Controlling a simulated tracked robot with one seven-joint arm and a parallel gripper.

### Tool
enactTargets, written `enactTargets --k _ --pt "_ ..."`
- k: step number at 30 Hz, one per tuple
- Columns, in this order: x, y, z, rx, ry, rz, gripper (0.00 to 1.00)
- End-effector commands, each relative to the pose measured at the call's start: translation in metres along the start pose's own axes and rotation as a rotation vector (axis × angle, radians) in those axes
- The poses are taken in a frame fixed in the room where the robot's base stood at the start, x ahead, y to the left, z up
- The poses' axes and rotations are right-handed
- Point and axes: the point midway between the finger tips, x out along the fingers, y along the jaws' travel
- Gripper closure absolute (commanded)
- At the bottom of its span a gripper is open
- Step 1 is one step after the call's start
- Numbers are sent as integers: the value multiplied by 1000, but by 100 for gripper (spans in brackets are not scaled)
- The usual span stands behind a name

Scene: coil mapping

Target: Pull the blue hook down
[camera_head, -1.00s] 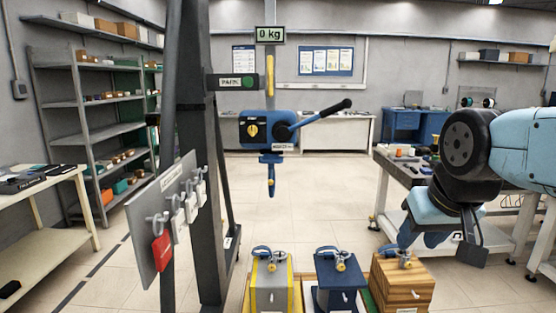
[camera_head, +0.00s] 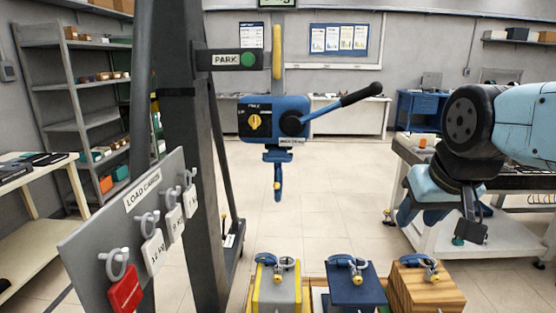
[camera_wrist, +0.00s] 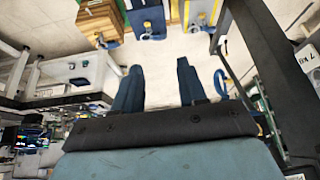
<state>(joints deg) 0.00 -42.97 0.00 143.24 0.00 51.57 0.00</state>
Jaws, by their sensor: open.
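The blue hook (camera_head: 278,183) hangs below the blue hoist (camera_head: 272,118), in the middle of the head view. It hangs upright, with nothing on it. The hoist has a yellow dial (camera_head: 254,122) and a black-tipped lever (camera_head: 345,102) slanting up to the right. My gripper (camera_head: 438,228) is to the right of the hook in the head view, clearly apart from it. In the wrist view its two blue fingers (camera_wrist: 158,82) are spread with nothing between them. A blue loop (camera_wrist: 221,82) shows beside the right finger there; I cannot tell whether it is the hook.
Yellow-grey (camera_head: 277,290), blue (camera_head: 355,286) and wooden (camera_head: 426,288) blocks with shackles stand below the hook. A dark post (camera_head: 190,160) with a PARK arm and a load-card board (camera_head: 135,225) stands left. A white-framed table (camera_head: 440,200) is behind my arm.

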Motion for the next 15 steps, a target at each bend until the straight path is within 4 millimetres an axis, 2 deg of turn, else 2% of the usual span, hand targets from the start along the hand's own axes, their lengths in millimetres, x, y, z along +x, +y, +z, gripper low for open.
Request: enactTargets --k 9,11,15 --pt "1 1 -4 -13 7 7 59" --pt "5 3 -12 -36 23 18 59" --pt "21 6 -50 -161 95 75 59"
